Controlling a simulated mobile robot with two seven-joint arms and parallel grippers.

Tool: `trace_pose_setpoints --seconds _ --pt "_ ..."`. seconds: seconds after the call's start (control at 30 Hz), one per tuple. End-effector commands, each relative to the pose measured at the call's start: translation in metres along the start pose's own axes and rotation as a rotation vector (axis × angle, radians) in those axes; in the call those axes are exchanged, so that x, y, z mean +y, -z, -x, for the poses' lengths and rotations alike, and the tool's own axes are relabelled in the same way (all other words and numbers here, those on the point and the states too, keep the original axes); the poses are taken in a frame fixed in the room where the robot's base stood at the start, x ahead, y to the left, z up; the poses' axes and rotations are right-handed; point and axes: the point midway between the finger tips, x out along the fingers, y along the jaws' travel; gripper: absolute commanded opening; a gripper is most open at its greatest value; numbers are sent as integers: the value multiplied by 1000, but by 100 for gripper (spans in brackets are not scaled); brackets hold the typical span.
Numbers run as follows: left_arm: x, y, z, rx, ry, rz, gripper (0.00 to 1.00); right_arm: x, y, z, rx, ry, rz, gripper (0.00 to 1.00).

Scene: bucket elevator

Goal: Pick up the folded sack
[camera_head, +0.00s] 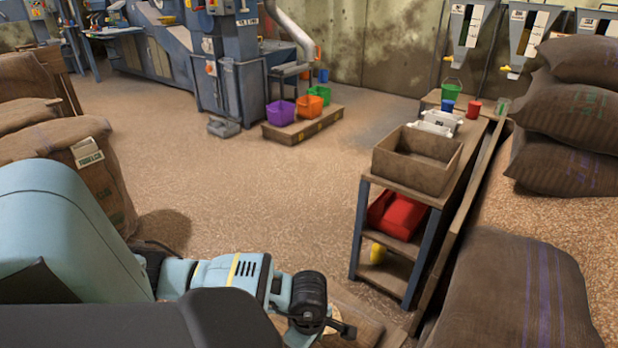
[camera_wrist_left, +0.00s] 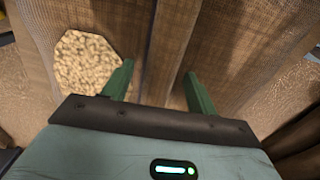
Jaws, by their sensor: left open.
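My left gripper (camera_wrist_left: 158,70) shows in the left wrist view with its two green fingers spread apart and nothing between them. Brown woven sack cloth (camera_wrist_left: 225,45) lies beyond the fingers, with a dark fold or seam running between them. I cannot tell whether this cloth is the folded sack, or whether the fingers touch it. A pale patch of grainy pieces (camera_wrist_left: 88,68) shows to the left of the fingers. In the head view my left arm (camera_head: 225,272) reaches in at the lower left; its fingers are hidden there. My right gripper is not in view.
A wooden bench (camera_head: 445,195) at right carries a box (camera_head: 415,160), with a red object (camera_head: 398,213) on its shelf. Full sacks stand at left (camera_head: 105,165) and right (camera_head: 565,155). A low platform (camera_head: 303,125) holds buckets. The middle floor is clear.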

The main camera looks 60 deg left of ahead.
Motion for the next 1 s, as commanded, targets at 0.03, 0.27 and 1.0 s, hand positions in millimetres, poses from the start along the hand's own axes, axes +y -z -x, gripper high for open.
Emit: trace_pose_setpoints --seconds 0.03,0.27,1.0 --pt "0 0 0 0 0 0 56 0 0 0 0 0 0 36" --pt "0 0 0 0 0 0 25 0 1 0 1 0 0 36" --pt "1 0 13 -2 -4 -1 0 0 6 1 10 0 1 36"
